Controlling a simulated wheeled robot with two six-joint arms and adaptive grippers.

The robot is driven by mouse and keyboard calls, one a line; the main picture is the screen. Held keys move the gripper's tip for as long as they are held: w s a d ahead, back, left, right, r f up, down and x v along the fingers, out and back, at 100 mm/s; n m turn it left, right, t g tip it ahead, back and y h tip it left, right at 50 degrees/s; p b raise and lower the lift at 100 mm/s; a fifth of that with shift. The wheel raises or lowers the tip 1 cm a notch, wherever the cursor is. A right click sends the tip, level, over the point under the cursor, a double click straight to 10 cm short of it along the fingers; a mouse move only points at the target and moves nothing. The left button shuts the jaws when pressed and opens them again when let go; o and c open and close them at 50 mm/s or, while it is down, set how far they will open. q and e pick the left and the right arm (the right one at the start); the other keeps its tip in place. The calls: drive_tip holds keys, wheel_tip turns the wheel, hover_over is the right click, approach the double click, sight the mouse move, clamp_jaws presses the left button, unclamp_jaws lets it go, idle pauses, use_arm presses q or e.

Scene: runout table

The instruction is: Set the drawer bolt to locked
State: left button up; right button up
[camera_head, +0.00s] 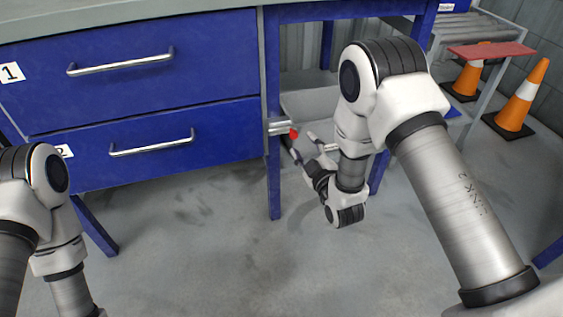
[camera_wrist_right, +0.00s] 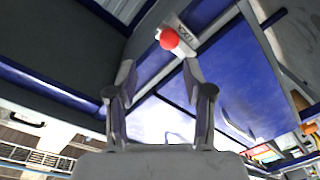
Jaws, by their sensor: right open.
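The drawer bolt (camera_head: 278,127) is a silver fitting on the blue leg at the right end of the drawers, level with the lower drawer (camera_head: 225,130). Its red knob (camera_head: 293,134) stands at its right end. My right gripper (camera_head: 304,145) is open just below and right of the knob. In the right wrist view the red knob (camera_wrist_right: 169,38) lies beyond the open fingertips (camera_wrist_right: 159,72), apart from them. A pale plate with small lettering (camera_wrist_right: 186,38) is beside the knob; I cannot read it surely. My left gripper is out of view.
The upper drawer (camera_head: 130,75) and lower drawer look shut, with bar handles. A grey shelf (camera_head: 308,103) is behind the bolt. Orange cones (camera_head: 519,98) and a cart with a red board (camera_head: 490,50) stand at the right. The floor below is clear.

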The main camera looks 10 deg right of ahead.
sight(295, 136)
drive_tip(key=w+b, duration=0.1)
drive_tip(key=w, duration=0.1)
drive_tip(key=w+f+b, duration=0.1)
drive_tip(key=w, duration=0.2)
drive_tip(key=w+f+b, duration=0.1)
drive_tip(key=w+b, duration=0.1)
drive_tip(key=w, duration=0.1)
drive_tip(key=shift+a, duration=0.4)
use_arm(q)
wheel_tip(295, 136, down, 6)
use_arm(e)
drive_tip(key=shift+s+r, duration=0.15)
drive_tip(key=shift+r, duration=0.05)
clamp_jaws()
